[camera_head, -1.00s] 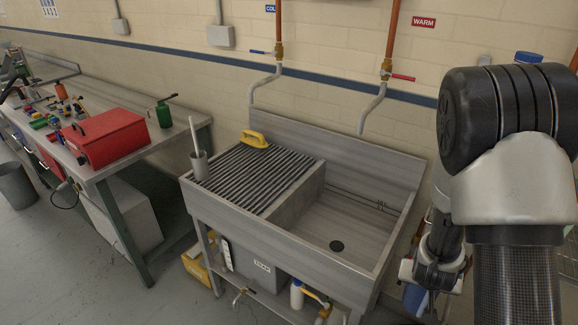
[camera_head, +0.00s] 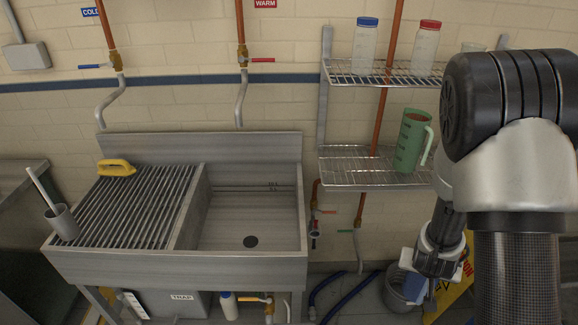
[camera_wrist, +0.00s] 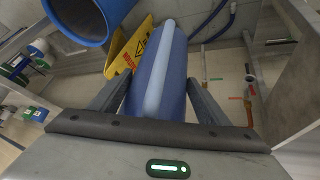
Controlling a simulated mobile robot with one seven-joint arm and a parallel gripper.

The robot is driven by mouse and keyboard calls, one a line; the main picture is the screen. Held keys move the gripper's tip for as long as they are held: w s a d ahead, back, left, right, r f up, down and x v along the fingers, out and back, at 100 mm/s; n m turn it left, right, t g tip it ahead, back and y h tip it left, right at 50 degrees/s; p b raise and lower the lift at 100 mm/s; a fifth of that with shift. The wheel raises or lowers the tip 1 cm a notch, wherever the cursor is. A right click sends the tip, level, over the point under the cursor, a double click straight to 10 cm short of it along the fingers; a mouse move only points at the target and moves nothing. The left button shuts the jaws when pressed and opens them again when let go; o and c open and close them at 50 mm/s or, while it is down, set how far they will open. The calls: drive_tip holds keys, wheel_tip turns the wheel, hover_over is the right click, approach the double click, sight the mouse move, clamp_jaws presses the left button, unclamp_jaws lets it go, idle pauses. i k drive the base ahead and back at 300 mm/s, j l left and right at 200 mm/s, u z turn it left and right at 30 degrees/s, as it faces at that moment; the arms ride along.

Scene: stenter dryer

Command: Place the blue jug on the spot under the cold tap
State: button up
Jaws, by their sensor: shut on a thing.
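The blue jug (camera_wrist: 172,88) is between the fingers of my gripper (camera_wrist: 160,92) in the wrist view, with a pale blue strip along it. In the head view my gripper (camera_head: 432,268) is at lower right, shut on the jug (camera_head: 417,287), which is mostly hidden. The cold tap (camera_head: 112,62) has a blue lever and a "COLD" sign, on the wall at upper left. Its curved spout (camera_head: 108,103) hangs above the ribbed drainboard (camera_head: 140,205) left of the sink basin. My gripper is well right of the sink and apart from it.
The warm tap (camera_head: 243,62) has a red lever. Wire shelves (camera_head: 365,172) hold a green jug (camera_head: 410,142). A yellow sign (camera_head: 452,290) and grey bucket (camera_head: 398,292) stand at lower right.

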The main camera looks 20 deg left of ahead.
sight(131, 202)
drive_tip(key=k+j+z, duration=0.1)
drive_tip(key=z, duration=0.35)
drive_tip(key=k+j+z, duration=0.15)
drive_tip(key=z, duration=0.3)
drive_tip(key=k+z, duration=0.15)
drive_tip(key=z, duration=0.3)
drive_tip(key=k+j+z, duration=0.25)
drive_tip(key=k, duration=0.15)
drive_tip(key=k+z, duration=0.25)
drive_tip(key=k+u, duration=0.25)
drive_tip(key=u, duration=0.2)
drive_tip(key=k+j+u, duration=0.2)
drive_tip(key=u, duration=0.2)
drive_tip(key=k+j+u, duration=0.2)
drive_tip(key=u, duration=0.25)
drive_tip(key=k+j+u, duration=0.2)
drive_tip(key=u, duration=0.25)
drive_tip(key=k+j+u, duration=0.1)
drive_tip(key=j+u, duration=0.3)
